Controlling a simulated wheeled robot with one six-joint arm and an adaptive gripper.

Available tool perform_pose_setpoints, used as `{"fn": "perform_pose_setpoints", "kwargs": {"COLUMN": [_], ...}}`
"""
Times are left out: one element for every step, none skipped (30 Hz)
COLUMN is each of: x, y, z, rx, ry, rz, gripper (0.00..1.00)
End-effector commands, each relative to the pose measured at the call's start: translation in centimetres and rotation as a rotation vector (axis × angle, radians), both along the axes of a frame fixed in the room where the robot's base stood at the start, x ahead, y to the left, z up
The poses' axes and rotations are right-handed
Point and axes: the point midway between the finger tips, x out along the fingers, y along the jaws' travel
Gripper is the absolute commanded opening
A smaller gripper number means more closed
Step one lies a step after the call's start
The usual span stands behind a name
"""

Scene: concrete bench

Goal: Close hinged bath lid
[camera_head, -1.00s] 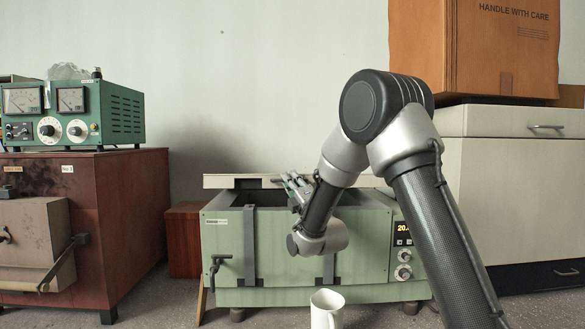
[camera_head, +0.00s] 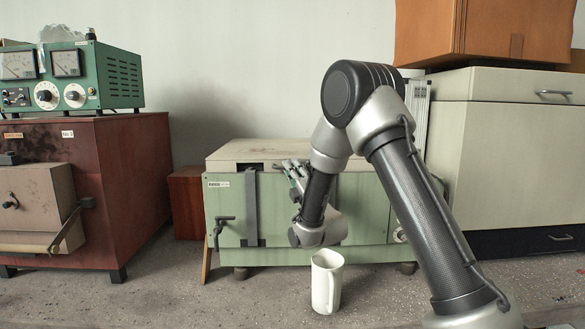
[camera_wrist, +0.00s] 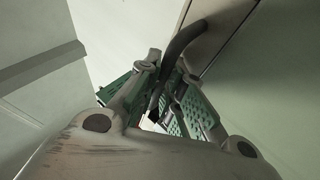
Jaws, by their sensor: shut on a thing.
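The bath (camera_head: 232,222) is a pale green metal box on the bench, with a grey strap on its front. Its cream lid (camera_head: 262,150) lies across the top, flat or nearly so; I cannot tell whether a small gap is left at the front. My gripper (camera_head: 290,170) is at the lid's front edge, and my arm hides the right part of the bath. In the wrist view my gripper (camera_wrist: 165,78) is shut on a dark curved handle (camera_wrist: 188,36), which passes between the green-padded fingers.
A white mug (camera_head: 326,283) stands on the bench in front of the bath, below my wrist. A dark red furnace (camera_head: 135,185) with a green meter box (camera_head: 118,80) is at the left. A cream cabinet (camera_head: 515,150) bearing a cardboard box (camera_head: 490,30) is at the right.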

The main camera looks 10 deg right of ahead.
Motion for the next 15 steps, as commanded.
{"fn": "perform_pose_setpoints", "kwargs": {"x": [-0.02, -0.01, 0.0, 0.0, 0.01, 0.01, 0.01, 0.01, 0.02, 0.02, 0.02, 0.0, -0.06, -0.17, -0.43], "y": [0.04, 0.04, 0.04, 0.04, 0.04, 0.04, 0.03, 0.03, 0.03, 0.03, 0.03, 0.01, -0.01, -0.03, -0.12], "z": [-1.2, -1.23, -1.25, -1.24, -1.22, -1.18, -1.15, -1.11, -1.06, -1.02, -0.98, -0.96, -0.97, -1.04, -1.21], "rx": [-0.006, -0.006, -0.006, -0.006, -0.006, -0.006, -0.006, -0.006, -0.006, -0.005, -0.005, -0.005, -0.006, -0.006, -0.006], "ry": [0.029, 0.029, 0.03, 0.03, 0.029, 0.029, 0.028, 0.027, 0.026, 0.025, 0.024, 0.023, 0.023, 0.023, 0.024], "rz": [0.001, 0.001, 0.0, 0.0, 0.001, 0.0, 0.0, 0.0, 0.0, 0.0, 0.0, 0.0, 0.0, 0.0, 0.0], "gripper": [0.0, 0.0, 0.13, 0.18, 0.19, 0.19, 0.19, 0.19, 0.19, 0.19, 0.19, 0.19, 0.19, 0.19, 0.19]}}
